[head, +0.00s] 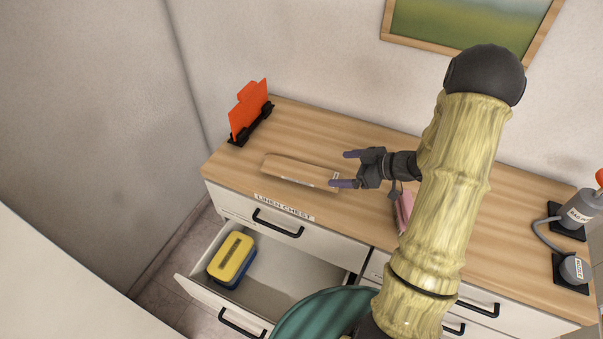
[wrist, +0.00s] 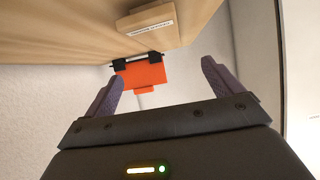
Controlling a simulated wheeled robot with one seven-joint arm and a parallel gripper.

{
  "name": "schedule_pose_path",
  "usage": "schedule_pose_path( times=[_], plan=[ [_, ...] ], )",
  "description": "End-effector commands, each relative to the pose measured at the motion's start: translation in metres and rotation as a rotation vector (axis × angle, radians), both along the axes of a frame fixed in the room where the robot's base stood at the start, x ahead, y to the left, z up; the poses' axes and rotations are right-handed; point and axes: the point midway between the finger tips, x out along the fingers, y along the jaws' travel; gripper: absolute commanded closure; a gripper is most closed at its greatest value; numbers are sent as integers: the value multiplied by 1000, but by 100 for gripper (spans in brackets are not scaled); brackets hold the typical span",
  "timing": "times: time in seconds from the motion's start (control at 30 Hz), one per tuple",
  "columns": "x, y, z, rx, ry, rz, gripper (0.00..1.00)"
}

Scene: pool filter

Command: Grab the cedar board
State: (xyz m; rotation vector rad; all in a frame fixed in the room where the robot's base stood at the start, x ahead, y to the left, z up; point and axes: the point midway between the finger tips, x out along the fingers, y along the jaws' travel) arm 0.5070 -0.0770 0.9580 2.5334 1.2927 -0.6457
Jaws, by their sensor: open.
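The cedar board (head: 298,170) is a flat, light-brown board lying on top of the wooden chest, with a small white label at its right end. My gripper (head: 342,168) is open and empty at the board's right end, fingers pointing left. One purple fingertip overlaps the board's near right corner in the head view. I cannot tell its exact height above the chest. In the wrist view the board (wrist: 143,20) shows at the top, label facing me, beyond and apart from the two open fingers (wrist: 162,73).
An orange panel in a black stand (head: 248,112) stands at the chest's back left. A pink item (head: 403,212) lies beside my arm. The drawer (head: 290,268) is open, holding a yellow and blue block (head: 232,258). The chest top (head: 310,130) behind the board is clear.

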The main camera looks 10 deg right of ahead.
Motion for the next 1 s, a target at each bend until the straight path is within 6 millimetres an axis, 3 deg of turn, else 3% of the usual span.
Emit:
schedule_pose_path(
  times=[0.4, 0.83, 1.0],
  plan=[
    [36, 51, -34, 1, 3, 1, 8],
    [40, 57, -38, -1, 1, -1, 8],
    [46, 71, -44, 2, 3, 2, 8]
  ],
)
